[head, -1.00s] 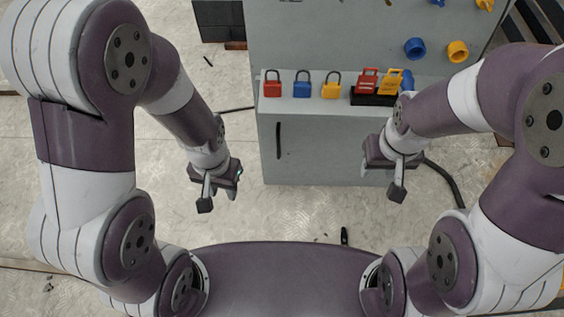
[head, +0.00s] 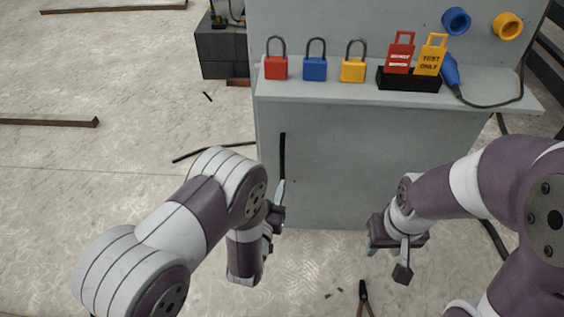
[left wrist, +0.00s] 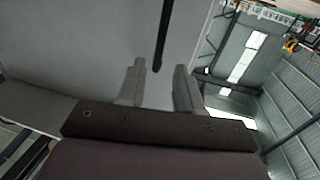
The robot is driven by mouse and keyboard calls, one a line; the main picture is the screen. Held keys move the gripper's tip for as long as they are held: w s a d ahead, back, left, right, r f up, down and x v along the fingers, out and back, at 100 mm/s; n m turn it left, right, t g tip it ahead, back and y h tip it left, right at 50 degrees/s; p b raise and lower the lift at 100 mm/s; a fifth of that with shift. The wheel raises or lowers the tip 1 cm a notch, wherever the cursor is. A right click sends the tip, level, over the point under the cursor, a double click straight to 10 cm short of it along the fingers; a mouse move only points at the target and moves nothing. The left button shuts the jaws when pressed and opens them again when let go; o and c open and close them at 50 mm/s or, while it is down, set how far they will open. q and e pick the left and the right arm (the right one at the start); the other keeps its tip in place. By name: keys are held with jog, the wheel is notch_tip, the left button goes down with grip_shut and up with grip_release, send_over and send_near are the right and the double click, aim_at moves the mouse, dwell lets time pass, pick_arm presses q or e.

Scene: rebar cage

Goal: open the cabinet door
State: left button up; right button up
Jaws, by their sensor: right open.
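The grey cabinet (head: 350,160) stands ahead of me, its door face closed. A long black vertical handle (head: 283,156) is on the left part of that face; it also shows in the left wrist view (left wrist: 163,35). My left gripper (head: 281,190) is at the lower end of the handle. In the left wrist view its two fingers (left wrist: 158,78) are apart with nothing between them, and the handle lies beyond the fingertips. My right gripper (head: 402,262) hangs open and empty at the right, in front of the cabinet's lower part.
Red (head: 276,67), blue (head: 315,68) and yellow (head: 352,69) padlocks stand on the cabinet's ledge. A black holder (head: 408,80) with red and yellow tags is beside them. Pliers (head: 363,297) lie on the floor. The floor left of the cabinet is mostly clear.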

aim_at(281, 161)
pick_arm(q)
jog(key=w+b, duration=0.1)
jog(key=w, duration=0.2)
jog(key=w+d+b, duration=0.1)
jog(key=w, duration=0.2)
jog(key=w+b, duration=0.1)
jog(key=w, duration=0.2)
jog(key=shift+d+f+b, duration=0.2)
jog(key=shift+d+b, duration=0.15)
jog(key=shift+d, duration=0.05)
jog(key=shift+w+r, duration=0.15)
jog(key=shift+w, duration=0.25)
grip_shut()
